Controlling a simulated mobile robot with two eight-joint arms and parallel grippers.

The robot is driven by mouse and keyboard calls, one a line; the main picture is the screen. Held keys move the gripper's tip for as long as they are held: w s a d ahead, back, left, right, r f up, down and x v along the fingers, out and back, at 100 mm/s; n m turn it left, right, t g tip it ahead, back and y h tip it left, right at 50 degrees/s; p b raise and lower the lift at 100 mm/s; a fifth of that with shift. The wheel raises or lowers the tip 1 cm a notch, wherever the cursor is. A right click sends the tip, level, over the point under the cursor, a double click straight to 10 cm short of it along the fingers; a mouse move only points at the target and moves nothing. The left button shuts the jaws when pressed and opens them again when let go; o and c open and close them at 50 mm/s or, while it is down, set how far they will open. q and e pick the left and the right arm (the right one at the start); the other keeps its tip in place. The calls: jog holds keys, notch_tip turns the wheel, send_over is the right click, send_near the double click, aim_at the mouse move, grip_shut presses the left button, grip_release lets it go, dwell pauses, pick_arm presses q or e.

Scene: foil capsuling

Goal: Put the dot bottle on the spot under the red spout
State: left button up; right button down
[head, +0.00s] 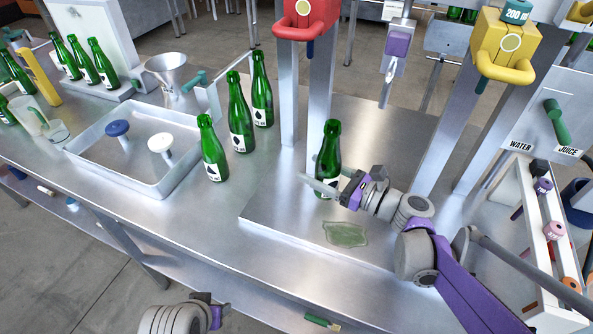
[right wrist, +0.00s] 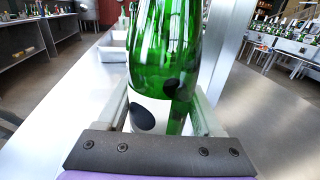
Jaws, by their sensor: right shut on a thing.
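A green bottle (head: 328,150) is between the fingers of my right gripper (head: 328,188), which is shut on it. The bottle is upright at the metal plate of the filling stand; I cannot tell whether its base touches the plate. In the right wrist view its white label (right wrist: 148,113) carries a black round mark, and the fingers lie on both sides of the bottle (right wrist: 165,50). The red spout (head: 305,22) is above and behind the bottle; the spot under it is not clearly visible. My left gripper (head: 212,306) is low at the bottom edge, its fingers unclear.
Several green bottles (head: 240,115) stand left of the plate (head: 285,195). A green puddle (head: 345,234) lies on the plate in front of the held bottle. A yellow spout (head: 505,45) is to the right. A tray (head: 100,165) with two stoppers is at left.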

jog(key=x, duration=0.5)
jog(key=shift+w+a+f, duration=0.1)
jog(key=shift+f, duration=0.8)
jog(key=shift+w+a+f, duration=0.1)
jog(key=shift+f, duration=0.75)
jog(key=shift+f+b, duration=0.15)
jog(key=shift+b, duration=0.15)
jog(key=shift+c, duration=0.2)
grip_release()
jog(key=v, duration=1.2)
